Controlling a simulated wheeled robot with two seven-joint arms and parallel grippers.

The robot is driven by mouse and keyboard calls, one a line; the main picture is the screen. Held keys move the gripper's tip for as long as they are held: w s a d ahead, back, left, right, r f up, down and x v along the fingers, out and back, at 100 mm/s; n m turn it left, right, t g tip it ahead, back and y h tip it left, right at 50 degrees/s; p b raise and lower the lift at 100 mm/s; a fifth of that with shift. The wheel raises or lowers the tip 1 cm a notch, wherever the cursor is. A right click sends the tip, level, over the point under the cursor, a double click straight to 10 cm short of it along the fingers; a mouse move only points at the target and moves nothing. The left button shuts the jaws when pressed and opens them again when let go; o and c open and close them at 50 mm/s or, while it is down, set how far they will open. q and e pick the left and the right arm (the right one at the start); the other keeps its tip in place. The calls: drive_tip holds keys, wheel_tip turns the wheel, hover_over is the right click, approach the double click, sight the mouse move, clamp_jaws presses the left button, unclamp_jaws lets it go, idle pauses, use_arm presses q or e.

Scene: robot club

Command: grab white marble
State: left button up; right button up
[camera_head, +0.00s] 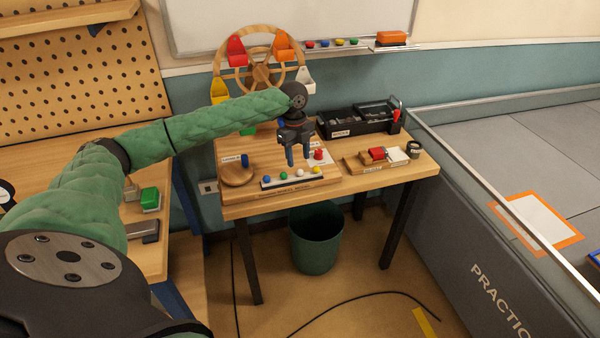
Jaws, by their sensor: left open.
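The white marble (299,173) sits in a row on a narrow strip (292,182) at the front of the small wooden table. The green marble (283,176) is on its left and the yellow marble (315,170) on its right. The blue marble (267,179) is at the row's left end. My left gripper (299,162) points down with its fingers apart and empty. In the picture its fingertips are just above the white marble; the exact gap is hard to tell. My right gripper is not in view.
A wooden wheel (262,50) with coloured buckets stands behind my left arm. A round wooden dish (238,174) is left of the row, and a red piece (319,155) is close to my gripper's right. A black organiser (358,119) is at the back right. A green bin (316,240) stands below.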

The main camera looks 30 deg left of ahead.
sight(300, 172)
use_arm(q)
drive_tip(key=shift+s+d+f, duration=0.1)
drive_tip(key=shift+f, duration=0.25)
drive_tip(key=shift+s+d+f+p, duration=0.15)
drive_tip(key=shift+f+p, duration=0.4)
drive_tip(key=shift+f, duration=1.15)
drive_tip(key=shift+d+f, duration=0.1)
drive_tip(key=shift+f, duration=0.25)
clamp_jaws()
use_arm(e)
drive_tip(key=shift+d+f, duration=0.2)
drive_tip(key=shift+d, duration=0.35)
